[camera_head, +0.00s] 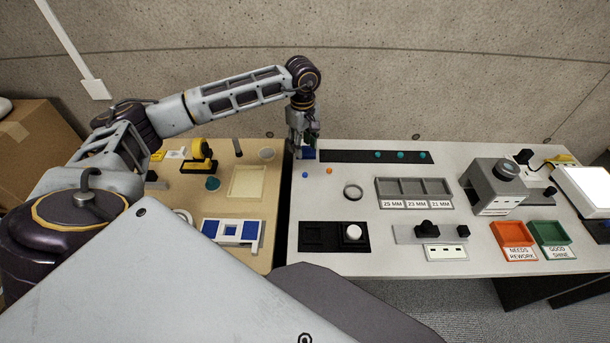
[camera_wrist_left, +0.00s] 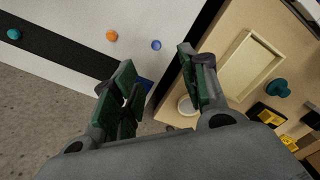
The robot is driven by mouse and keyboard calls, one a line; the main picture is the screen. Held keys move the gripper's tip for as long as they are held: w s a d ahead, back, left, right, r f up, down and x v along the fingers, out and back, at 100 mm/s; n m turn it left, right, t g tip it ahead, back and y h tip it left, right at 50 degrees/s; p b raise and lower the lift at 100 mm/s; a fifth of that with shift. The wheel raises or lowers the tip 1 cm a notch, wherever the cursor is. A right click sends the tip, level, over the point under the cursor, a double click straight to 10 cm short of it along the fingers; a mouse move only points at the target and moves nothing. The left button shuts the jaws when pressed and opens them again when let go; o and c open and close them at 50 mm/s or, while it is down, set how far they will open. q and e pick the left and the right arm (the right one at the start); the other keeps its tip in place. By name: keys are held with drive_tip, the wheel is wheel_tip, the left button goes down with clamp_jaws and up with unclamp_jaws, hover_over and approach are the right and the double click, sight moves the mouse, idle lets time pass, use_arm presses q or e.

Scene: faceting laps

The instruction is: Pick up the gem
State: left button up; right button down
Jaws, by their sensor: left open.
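Which piece is the gem is not certain. A small blue piece (camera_head: 305,174) and a small orange piece (camera_head: 329,170) lie on the white tabletop, in front of my left gripper (camera_head: 303,148). In the left wrist view the blue piece (camera_wrist_left: 156,45) shows just beyond the open fingertips (camera_wrist_left: 157,62), and the orange piece (camera_wrist_left: 111,36) is to its left. Several teal pieces (camera_head: 400,156) sit on a dark strip; one teal piece (camera_wrist_left: 14,34) shows in the wrist view. My left gripper is open and empty, above the table's back left. My right gripper is not in view.
A dark gap separates the white table from the wooden one with a cream tray (camera_head: 247,182). A ring (camera_head: 352,191), a grey three-slot tray (camera_head: 414,191), a grey machine (camera_head: 494,186), and orange (camera_head: 513,235) and green (camera_head: 552,233) bins stand right. A concrete wall (camera_head: 400,80) is behind.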

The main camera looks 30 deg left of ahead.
use_arm(q)
hover_over(305, 174)
drive_tip(key=f, duration=0.8)
drive_tip(key=shift+s+a, duration=0.2)
drive_tip(key=shift+s, duration=0.05)
drive_tip(key=shift+f, duration=0.1)
drive_tip(key=shift+w+d+f+p, duration=0.15)
drive_tip(key=shift+f+p, duration=0.1)
drive_tip(key=shift+f, duration=1)
drive_tip(key=shift+w+f+p, duration=0.15)
drive_tip(key=shift+f+p, duration=0.1)
drive_tip(key=shift+f, duration=1)
drive_tip(key=c, duration=0.9)
